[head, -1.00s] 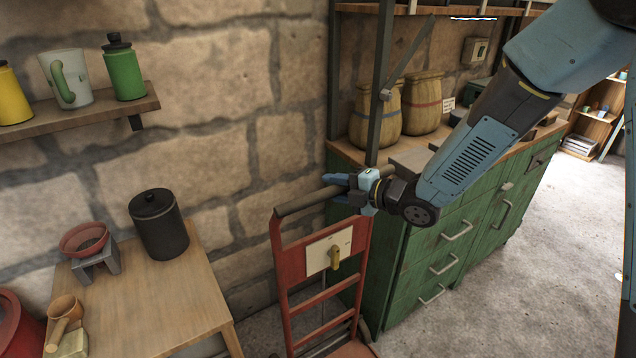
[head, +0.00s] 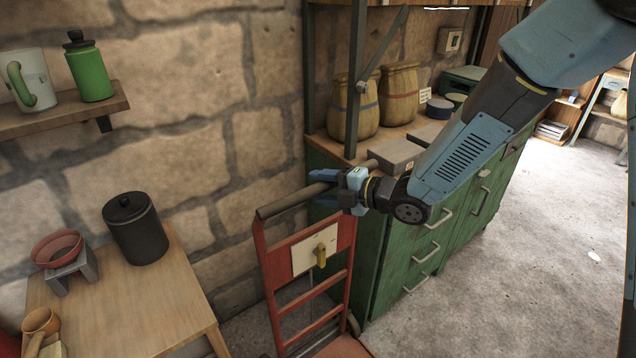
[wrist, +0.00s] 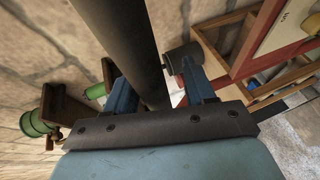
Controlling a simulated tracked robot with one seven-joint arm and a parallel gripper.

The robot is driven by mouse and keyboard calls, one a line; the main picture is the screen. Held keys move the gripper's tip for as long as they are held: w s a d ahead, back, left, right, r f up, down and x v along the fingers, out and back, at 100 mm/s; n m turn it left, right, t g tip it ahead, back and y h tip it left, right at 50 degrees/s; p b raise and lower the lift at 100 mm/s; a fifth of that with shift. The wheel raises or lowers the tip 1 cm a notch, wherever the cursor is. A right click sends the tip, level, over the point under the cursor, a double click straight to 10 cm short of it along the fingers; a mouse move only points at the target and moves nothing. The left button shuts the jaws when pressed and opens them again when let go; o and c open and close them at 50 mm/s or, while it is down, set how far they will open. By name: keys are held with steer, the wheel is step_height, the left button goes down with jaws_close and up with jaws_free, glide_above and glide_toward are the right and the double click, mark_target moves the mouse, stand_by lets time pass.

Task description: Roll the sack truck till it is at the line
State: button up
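The sack truck (head: 273,262) is a red ladder-like frame with a dark crossbar handle (head: 290,201) and a pale plate with a yellow-brown knob (head: 320,254). It stands between the wooden table and the green cabinet, and its lower end is cut off by the picture's bottom edge. My gripper (head: 333,186) is at the right part of the handle. In the wrist view the dark handle bar (wrist: 135,40) runs between the two blue fingers, which are shut around it. I cannot make out a line on the floor in either view.
A green cabinet (head: 398,258) with sacks on its top stands right of the truck. A wooden table (head: 150,300) with a black jar (head: 136,228) stands left. A stone wall (head: 190,80) is behind. Open grey floor (head: 500,280) lies at the right.

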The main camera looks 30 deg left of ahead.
steer(key=shift+r, duration=0.1)
steer(key=v, duration=1.3)
steer(key=shift+d, duration=0.4)
steer(key=shift+a+r, duration=0.15)
steer(key=shift+a, duration=0.45)
steer(key=x, duration=1.3)
steer(key=shift+a, duration=0.4)
steer(key=shift+c, duration=0.4)
jaws_close()
